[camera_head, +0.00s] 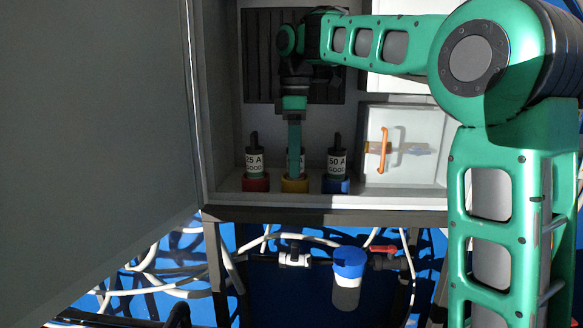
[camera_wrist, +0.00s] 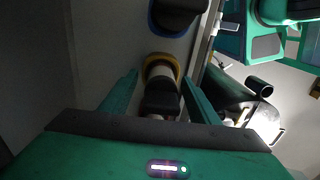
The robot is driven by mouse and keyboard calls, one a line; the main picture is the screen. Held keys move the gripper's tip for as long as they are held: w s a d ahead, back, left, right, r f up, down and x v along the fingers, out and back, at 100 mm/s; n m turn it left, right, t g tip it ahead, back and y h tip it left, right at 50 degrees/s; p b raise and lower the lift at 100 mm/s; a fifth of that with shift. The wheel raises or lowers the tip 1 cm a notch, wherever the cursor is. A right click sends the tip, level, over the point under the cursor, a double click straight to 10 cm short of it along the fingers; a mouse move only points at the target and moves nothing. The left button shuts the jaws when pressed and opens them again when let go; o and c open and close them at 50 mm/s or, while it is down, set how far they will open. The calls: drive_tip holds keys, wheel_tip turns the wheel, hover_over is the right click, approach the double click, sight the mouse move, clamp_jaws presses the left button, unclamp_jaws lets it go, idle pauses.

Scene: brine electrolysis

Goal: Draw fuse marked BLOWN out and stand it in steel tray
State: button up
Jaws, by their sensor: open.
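Three fuses stand in a row on the cabinet floor. The left fuse (camera_head: 254,161) reads 25 A GOOD and sits in a red base (camera_head: 256,183). The right fuse (camera_head: 337,163) reads 50 A GOOD and sits in a blue base (camera_head: 336,185). The middle fuse (camera_wrist: 160,100) stands in a yellow base (camera_head: 294,186); my gripper covers most of its label in the head view, so its marking cannot be read. My gripper (camera_head: 294,170) points down at it. In the wrist view, the open fingers (camera_wrist: 161,86) lie either side of its black top. I cannot make out a steel tray.
A clear-fronted compartment (camera_head: 406,125) with an orange handle (camera_head: 383,150) is right of the fuses. The open cabinet door (camera_head: 100,110) fills the left. Below the cabinet are white hoses and a blue-capped container (camera_head: 348,280).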

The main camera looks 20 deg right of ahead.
drive_tip(key=shift+c, duration=0.7)
drive_tip(key=c, duration=1.1)
drive_tip(key=shift+r, duration=1.15)
drive_tip(key=shift+r, duration=2.15)
